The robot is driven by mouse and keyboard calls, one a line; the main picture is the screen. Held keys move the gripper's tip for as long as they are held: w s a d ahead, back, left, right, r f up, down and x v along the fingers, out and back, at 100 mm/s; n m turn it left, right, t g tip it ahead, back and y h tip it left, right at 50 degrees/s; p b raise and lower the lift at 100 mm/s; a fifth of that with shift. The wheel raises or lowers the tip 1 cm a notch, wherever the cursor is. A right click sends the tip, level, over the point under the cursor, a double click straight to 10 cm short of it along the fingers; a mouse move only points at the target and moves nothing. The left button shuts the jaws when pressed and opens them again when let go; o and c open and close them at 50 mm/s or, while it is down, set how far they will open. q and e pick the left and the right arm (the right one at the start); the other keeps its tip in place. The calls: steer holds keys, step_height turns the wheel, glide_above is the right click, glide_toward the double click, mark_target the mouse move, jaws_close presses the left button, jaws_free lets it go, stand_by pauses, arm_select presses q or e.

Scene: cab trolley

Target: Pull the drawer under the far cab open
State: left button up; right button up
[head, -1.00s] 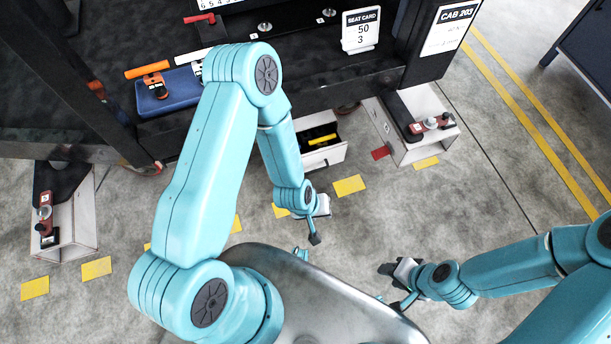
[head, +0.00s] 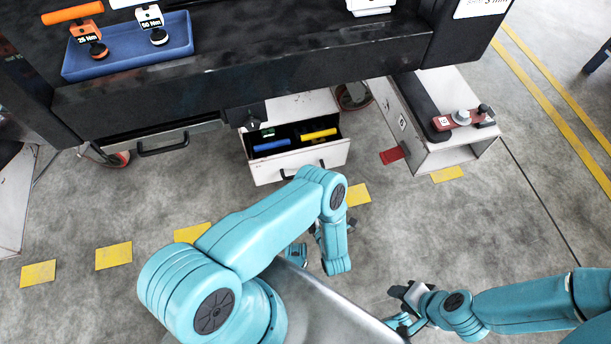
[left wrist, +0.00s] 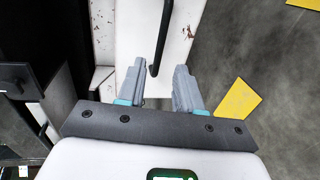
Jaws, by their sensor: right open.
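A white drawer (head: 298,162) under the dark cab bench (head: 260,85) stands open in the head view, with blue and yellow pieces inside. Its front has a black bar handle (head: 302,171). A second drawer (head: 208,131) to its left, also with a dark handle, looks shut. In the left wrist view, my left gripper (left wrist: 160,72) is open in front of a white drawer front (left wrist: 186,28). One end of the black handle (left wrist: 165,30) lies between its fingertips; contact is unclear. The arm hides most of this gripper in the head view. My right gripper (head: 398,300) is open and empty over the floor.
A white box-like stand (head: 445,160) with a red-handled tool (head: 458,119) is to the right of the open drawer. A blue tray (head: 130,50) with torque tools lies on the bench. Yellow marks (head: 192,232) line the clear floor.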

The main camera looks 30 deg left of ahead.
arm_select(q)
steer(key=b+x, duration=0.4)
steer(key=x, duration=0.7)
steer(key=shift+w+a+f, duration=0.2)
steer(key=shift+a, duration=0.05)
jaws_close()
